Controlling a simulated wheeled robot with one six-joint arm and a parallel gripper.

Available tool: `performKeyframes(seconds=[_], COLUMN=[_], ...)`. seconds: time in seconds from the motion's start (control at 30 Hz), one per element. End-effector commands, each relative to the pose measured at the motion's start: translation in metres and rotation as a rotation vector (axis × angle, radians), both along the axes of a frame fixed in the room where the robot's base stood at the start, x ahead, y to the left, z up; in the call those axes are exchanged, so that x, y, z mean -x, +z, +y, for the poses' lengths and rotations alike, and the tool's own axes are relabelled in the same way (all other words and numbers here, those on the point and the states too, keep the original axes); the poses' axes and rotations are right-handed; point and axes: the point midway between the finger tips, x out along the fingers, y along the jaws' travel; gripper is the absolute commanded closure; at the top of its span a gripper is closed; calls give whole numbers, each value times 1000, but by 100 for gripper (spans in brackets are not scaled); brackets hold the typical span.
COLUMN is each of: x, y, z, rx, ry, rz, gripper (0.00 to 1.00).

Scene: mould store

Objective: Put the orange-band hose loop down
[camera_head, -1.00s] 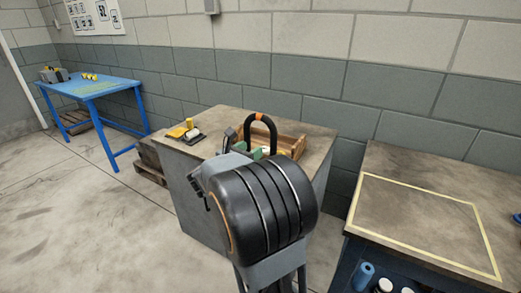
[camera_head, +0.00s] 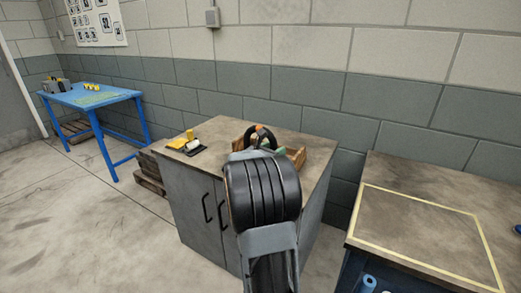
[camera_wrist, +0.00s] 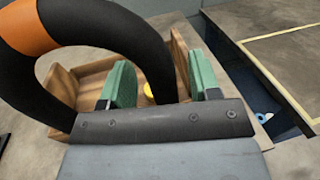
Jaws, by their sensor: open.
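The hose loop (camera_head: 248,134) is a thick black arch with an orange band at its top, over the wooden tray (camera_head: 298,158) on the grey cabinet. It also fills the upper left of the wrist view (camera_wrist: 112,22). My gripper (camera_wrist: 160,70) is open, its two green fingers apart. The loop's right leg passes down between the fingers. Its left leg runs down behind the gripper's dark palm. The loop's lower ends are hidden, so I cannot tell what they rest on. In the head view my arm hides most of the gripper.
On the cabinet top (camera_head: 222,132), left of the tray, stand a yellow object (camera_head: 177,143) and a dark pad with a white item (camera_head: 192,147). A small yellow thing (camera_wrist: 148,91) shows between the fingers. A bench with a yellow-outlined, empty area (camera_head: 420,225) stands at right.

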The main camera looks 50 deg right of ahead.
Motion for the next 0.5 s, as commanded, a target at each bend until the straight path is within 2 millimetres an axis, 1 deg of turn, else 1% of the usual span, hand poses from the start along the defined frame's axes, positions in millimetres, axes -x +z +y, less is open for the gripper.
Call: performKeyframes(seconds=[0.03, 0.1, 0.2, 0.43, 0.47, 0.5], x=[0, 0, 0, -1, -1, -1], y=[1, 0, 0, 0, 0, 0], z=[-7, -12, -17, -18, -18, -18], rx=[1, 0, 0, 0, 0, 0], ry=[-2, -1, 0, 1, 1, 1], rz=[0, 0, 0, 0, 0, 0], gripper=[44, 44, 44, 44, 44, 48])
